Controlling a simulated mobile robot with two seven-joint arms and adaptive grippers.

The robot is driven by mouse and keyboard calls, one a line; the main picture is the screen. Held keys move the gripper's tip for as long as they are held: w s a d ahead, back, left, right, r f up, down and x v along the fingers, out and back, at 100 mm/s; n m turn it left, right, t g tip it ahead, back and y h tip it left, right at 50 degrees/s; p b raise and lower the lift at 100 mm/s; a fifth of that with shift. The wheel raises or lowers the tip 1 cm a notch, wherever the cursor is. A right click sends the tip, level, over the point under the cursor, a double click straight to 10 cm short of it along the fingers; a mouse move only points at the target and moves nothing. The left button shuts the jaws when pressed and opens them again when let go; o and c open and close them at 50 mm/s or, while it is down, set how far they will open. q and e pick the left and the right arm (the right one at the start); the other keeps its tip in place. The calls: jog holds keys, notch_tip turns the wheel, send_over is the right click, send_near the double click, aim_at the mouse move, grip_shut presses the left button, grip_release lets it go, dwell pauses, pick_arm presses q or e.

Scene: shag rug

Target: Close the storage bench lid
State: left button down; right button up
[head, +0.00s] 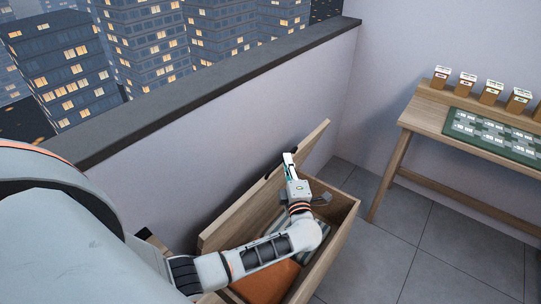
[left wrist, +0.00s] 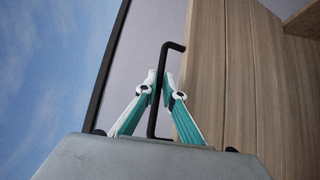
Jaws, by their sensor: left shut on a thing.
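The storage bench (head: 331,247) is a wooden box standing by the low wall. Its wooden lid (head: 235,217) is raised along the wall side, so the inside shows. My left gripper (head: 289,160) is at the lid's upper edge, with my arm reaching across the open box. In the left wrist view the left fingers (left wrist: 158,88) are shut on a thin black bent handle (left wrist: 171,45), beside the lid's wood-grain face (left wrist: 225,70). Where the handle joins the lid is not clear. My right gripper is not in view.
An orange item (head: 265,283) and grey striped fabric lie inside the bench, partly hidden by my arm. A wooden table (head: 430,116) with a green mat (head: 490,133) and several small boxes stands at right. The grey tiled floor (head: 400,255) between is clear.

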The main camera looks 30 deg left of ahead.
pick_arm(q)
jog(key=d+f+b, duration=0.2)
jog(key=d+f, duration=0.1)
jog(key=d, duration=0.3)
jog(key=shift+s+f+b, duration=0.2)
jog(key=shift+s+b, duration=0.15)
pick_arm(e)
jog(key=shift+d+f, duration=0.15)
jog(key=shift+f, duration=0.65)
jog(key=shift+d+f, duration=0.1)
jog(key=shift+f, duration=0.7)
pick_arm(q)
jog(key=c, duration=2.2)
grip_release()
jog(key=shift+o, duration=0.2)
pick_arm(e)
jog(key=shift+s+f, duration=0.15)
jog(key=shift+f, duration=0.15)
